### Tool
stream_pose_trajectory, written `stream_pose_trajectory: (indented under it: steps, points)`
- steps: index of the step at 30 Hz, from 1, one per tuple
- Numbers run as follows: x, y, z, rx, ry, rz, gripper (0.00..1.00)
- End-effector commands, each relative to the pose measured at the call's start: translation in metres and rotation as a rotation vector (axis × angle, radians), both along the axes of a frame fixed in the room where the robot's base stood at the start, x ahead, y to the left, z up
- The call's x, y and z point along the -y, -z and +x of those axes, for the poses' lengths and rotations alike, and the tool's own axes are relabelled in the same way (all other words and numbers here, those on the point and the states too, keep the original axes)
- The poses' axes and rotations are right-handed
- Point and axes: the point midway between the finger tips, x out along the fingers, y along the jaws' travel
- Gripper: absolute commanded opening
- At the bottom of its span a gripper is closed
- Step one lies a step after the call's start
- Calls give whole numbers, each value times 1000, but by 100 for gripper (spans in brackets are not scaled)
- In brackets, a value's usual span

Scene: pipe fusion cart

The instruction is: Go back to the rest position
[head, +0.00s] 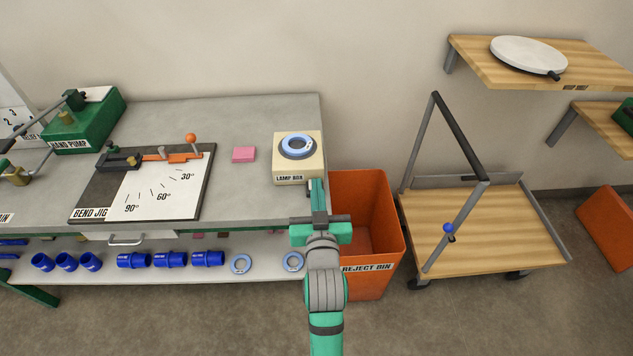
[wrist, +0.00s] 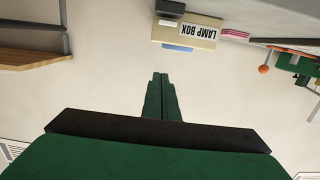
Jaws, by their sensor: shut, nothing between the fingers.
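My gripper (head: 317,186) is shut and empty in the head view, at the bench's front right corner, just in front of the lamp box (head: 297,176) as seen there. Its green fingers (wrist: 161,78) are together in the wrist view, with nothing between them. The lamp box (wrist: 187,32) shows upside down beyond the fingertips, apart from them. A light-blue ring (head: 298,143) lies on top of the lamp box in the head view. My arm hides part of the bench's right end and lower shelf.
An orange reject bin (head: 375,190) stands right of the bench (head: 240,106). A wooden cart (head: 500,240) with a slanted metal frame is farther right. The bend jig (head: 95,195) and a pink block (head: 244,154) lie on the bench. Blue fittings (head: 170,260) line the lower shelf.

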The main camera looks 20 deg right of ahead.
Motion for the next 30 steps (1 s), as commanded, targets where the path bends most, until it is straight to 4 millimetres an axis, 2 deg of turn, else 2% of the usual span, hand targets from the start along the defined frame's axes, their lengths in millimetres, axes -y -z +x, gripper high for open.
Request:
stream_pose_trajectory:
  steps: [6, 22, 26, 30]
  points:
    - [-2, -4, -8, 0, 1, 0, 0]
    - [-2, -2, -9, -1, 1, 0, 0]
    - [-9, 12, -18, -12, -9, -4, 0]
    - [-28, 43, -42, -31, -33, -12, 0]
